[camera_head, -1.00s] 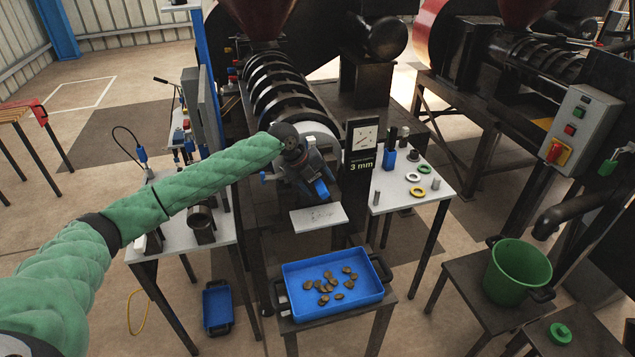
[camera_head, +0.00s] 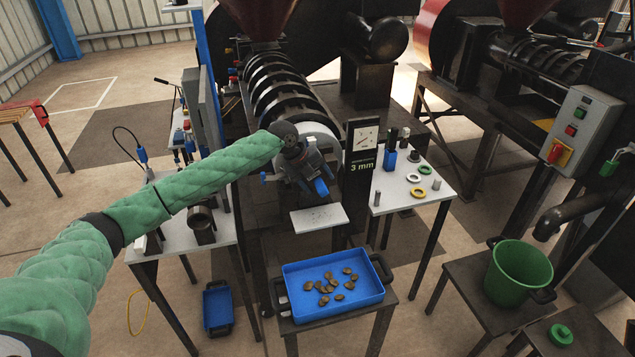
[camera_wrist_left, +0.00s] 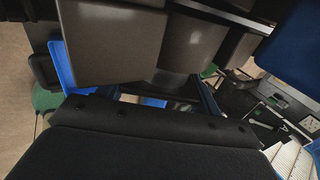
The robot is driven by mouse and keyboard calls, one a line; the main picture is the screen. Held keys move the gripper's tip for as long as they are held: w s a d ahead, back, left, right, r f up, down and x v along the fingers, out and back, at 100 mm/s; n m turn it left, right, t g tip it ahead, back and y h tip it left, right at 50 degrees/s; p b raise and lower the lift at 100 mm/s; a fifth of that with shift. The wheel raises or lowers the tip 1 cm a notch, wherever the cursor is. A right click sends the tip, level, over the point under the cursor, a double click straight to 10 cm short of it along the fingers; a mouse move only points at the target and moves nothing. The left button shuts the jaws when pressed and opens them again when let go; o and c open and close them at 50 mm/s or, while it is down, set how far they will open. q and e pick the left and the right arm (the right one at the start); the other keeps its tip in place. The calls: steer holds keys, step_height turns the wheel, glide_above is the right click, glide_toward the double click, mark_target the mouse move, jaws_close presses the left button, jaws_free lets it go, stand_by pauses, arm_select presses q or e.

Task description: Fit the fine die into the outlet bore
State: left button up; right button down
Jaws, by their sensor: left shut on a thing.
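My left gripper (camera_head: 308,172) is at the outlet end of the screw press (camera_head: 282,85), in front of the pale round face of its barrel. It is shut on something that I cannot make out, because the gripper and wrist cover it. The outlet bore is hidden behind the gripper, and I cannot tell whether anything sits in it. I cannot pick out the fine die in either view. The left wrist view is filled by large grey and dark parts close up and does not show the jaws' contents clearly. My right gripper is not in view.
A gauge panel reading 3 mm (camera_head: 361,150) stands just right of the outlet. The right side table (camera_head: 430,203) holds a yellow ring (camera_head: 417,192), a green ring (camera_head: 425,169) and small cylinders. A pale plate (camera_head: 318,218) and a blue tray (camera_head: 300,306) with brown pieces lie below.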

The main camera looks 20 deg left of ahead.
mark_target(317, 181)
arm_select(q)
steer(key=shift+s+d+r, duration=0.1)
steer(key=shift+s+d, duration=0.1)
steer(key=shift+s, duration=0.1)
steer(key=shift+s+d, duration=0.15)
steer(key=shift+s, duration=0.05)
steer(key=o, duration=1)
steer(key=shift+c, duration=0.2)
steer(key=o, duration=0.4)
steer(key=shift+o, duration=0.6)
steer(key=shift+s+a+r, duration=0.1)
steer(key=shift+a+r, duration=0.15)
steer(key=shift+r, duration=0.05)
steer(key=shift+b+v, duration=0.7)
steer(key=shift+v, duration=0.3)
steer(key=b+v, duration=0.1)
steer(key=v, duration=0.2)
steer(key=shift+a+r, duration=0.15)
steer(key=shift+b+v, duration=0.4)
steer(key=shift+v, duration=0.4)
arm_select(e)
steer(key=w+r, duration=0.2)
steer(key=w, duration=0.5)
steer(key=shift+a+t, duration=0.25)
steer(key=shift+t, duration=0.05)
